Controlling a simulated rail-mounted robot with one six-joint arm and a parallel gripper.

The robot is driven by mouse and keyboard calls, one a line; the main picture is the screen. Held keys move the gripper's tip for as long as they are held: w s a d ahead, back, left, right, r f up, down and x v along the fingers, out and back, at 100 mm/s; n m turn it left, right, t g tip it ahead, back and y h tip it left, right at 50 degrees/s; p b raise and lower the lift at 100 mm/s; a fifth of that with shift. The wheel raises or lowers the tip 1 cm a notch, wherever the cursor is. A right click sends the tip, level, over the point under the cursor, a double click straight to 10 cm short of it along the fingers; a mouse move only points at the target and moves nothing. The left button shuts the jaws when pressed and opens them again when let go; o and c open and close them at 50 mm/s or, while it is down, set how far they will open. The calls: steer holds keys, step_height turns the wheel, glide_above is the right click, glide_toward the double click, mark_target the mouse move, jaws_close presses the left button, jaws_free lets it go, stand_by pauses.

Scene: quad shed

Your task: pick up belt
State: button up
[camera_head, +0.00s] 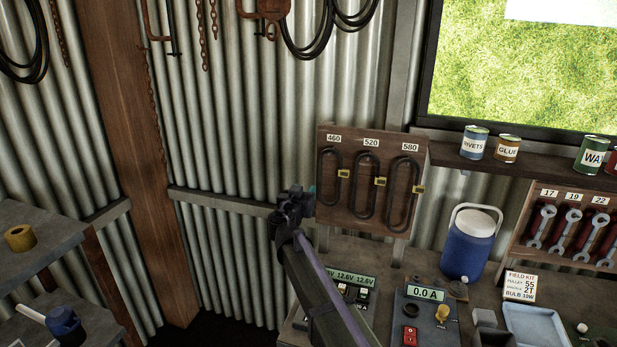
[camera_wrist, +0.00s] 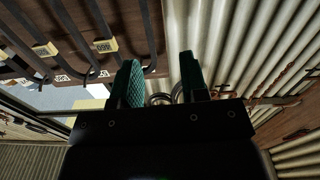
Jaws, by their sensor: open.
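Three black looped belts hang on a wooden board (camera_head: 337,219) under the labels 460, 520 and 580: the left belt (camera_head: 321,176), the middle belt (camera_head: 359,202) and the right belt (camera_head: 388,209). Each has a yellow tag. My gripper (camera_head: 310,195) is just left of the board in the head view. In the wrist view my gripper (camera_wrist: 161,78) is open, with teal pads and nothing between its fingers. Belts with yellow tags (camera_wrist: 105,46) show to its left, apart from the fingers. The wrist view does not show clearly which belt is nearest.
A workbench below holds meters, a blue jug (camera_head: 470,245) and a pale tray (camera_head: 536,328). A wrench rack (camera_head: 571,225) is at right, and cans including a rivets can (camera_head: 474,143) stand on a shelf.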

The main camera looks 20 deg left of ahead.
mark_target(320, 177)
steer(key=shift+m, duration=0.4)
steer(key=w, duration=1.1)
steer(key=shift+d+r, duration=0.15)
steer(key=shift+d, duration=0.2)
steer(key=shift+s+r, duration=0.1)
steer(key=shift+c, duration=0.5)
jaws_close()
